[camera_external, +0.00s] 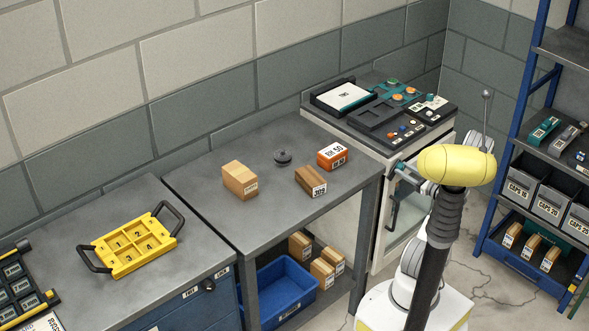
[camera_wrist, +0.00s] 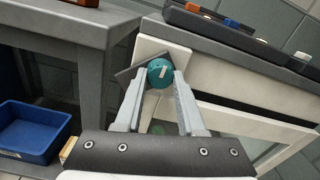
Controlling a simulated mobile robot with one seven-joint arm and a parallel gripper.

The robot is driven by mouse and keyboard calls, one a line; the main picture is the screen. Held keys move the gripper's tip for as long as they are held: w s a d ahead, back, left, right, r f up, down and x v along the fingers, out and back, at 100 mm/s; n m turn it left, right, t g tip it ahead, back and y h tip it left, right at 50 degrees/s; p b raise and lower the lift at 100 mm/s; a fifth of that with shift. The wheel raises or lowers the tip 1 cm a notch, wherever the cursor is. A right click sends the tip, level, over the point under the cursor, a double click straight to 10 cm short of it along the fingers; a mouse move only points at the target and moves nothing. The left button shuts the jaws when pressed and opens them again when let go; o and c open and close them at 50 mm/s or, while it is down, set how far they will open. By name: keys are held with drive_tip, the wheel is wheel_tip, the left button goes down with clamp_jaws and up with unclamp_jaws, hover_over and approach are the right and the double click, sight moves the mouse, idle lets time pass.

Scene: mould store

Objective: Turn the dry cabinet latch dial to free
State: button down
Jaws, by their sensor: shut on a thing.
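The dry cabinet (camera_external: 388,235) stands at the right end of the table, white with a dark top. Its latch dial (camera_wrist: 160,72) is a round teal knob with a pale mark, on a dark plate at the cabinet's upper front corner. In the wrist view my gripper (camera_wrist: 160,80) has one finger on each side of the dial and is shut on it. In the outside view the gripper (camera_external: 398,170) is at the cabinet front, largely hidden by my yellow arm link. I cannot read any labels around the dial.
A grey table (camera_external: 210,195) left of the cabinet holds brown boxes, an orange box (camera_external: 332,155) and a dark round piece (camera_external: 282,157). A blue bin (camera_external: 285,288) sits beneath. A blue shelf rack (camera_external: 515,130) stands at the right.

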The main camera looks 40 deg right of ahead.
drive_tip(key=m+p, duration=0.2)
drive_tip(key=m, duration=0.2)
drive_tip(key=shift+r+m+p, duration=0.1)
drive_tip(key=shift+m+p, duration=0.2)
drive_tip(key=shift+p, duration=0.05)
drive_tip(key=shift+m+p, duration=0.95)
drive_tip(key=shift+m, duration=1.05)
drive_tip(key=c, duration=0.5)
unclamp_jaws()
drive_tip(key=s+p, duration=0.1)
drive_tip(key=s, duration=1.6)
drive_tip(key=shift+s, duration=0.25)
